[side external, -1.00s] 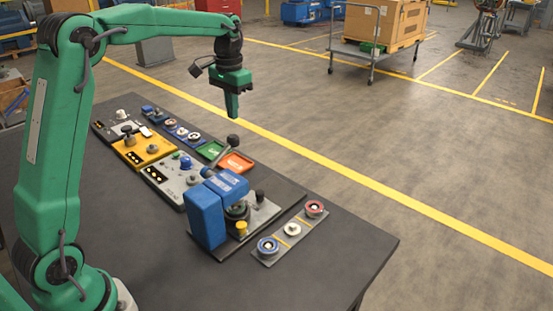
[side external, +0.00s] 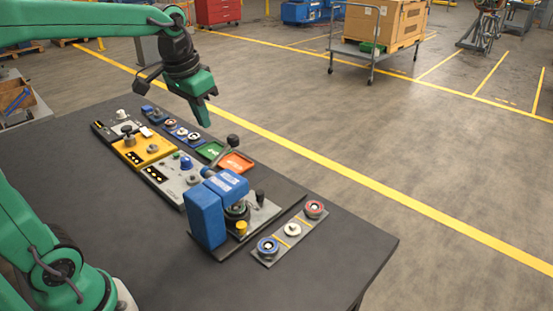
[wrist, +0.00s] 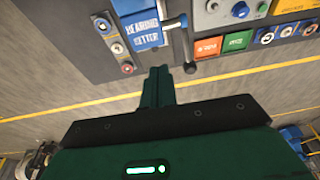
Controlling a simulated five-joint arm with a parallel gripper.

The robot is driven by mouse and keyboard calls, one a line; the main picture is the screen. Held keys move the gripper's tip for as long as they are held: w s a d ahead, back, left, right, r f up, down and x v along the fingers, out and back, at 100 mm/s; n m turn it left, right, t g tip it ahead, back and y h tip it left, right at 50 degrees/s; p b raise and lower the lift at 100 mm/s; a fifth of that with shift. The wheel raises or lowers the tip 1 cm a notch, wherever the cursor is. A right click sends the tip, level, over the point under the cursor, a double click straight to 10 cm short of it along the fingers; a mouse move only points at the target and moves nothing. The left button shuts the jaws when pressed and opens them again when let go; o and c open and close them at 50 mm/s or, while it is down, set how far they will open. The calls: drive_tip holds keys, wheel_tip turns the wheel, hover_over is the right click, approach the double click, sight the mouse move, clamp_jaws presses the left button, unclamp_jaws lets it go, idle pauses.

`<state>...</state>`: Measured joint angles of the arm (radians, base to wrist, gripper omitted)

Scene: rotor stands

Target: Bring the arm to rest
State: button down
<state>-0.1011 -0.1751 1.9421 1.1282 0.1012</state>
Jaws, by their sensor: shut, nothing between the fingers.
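My gripper (side external: 206,116) is shut and empty. In the side external view it hangs in the air above the far edge of the dark table (side external: 325,275), tilted, over the row of stands. In the wrist view my gripper (wrist: 162,72) shows its fingers together, with nothing between them. My arm comes in from the left, and its middle part runs out of the top left of the side external view.
On the table stand a blue press-like fixture (side external: 206,215), a grey strip with three round parts (side external: 292,230), a yellow stand (side external: 135,154), a grey panel (side external: 165,170), and green (side external: 210,150) and orange (side external: 236,162) trays. The table's near left is clear.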

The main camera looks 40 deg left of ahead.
drive_tip(key=s+d+f+t, duration=0.1)
drive_tip(key=s+f, duration=0.1)
drive_tip(key=s, duration=0.4)
drive_tip(key=s+d+f+t, duration=0.1)
drive_tip(key=s+d+f, duration=0.1)
drive_tip(key=s, duration=0.5)
drive_tip(key=shift+d+f+t, duration=0.3)
drive_tip(key=shift+f+t, duration=0.1)
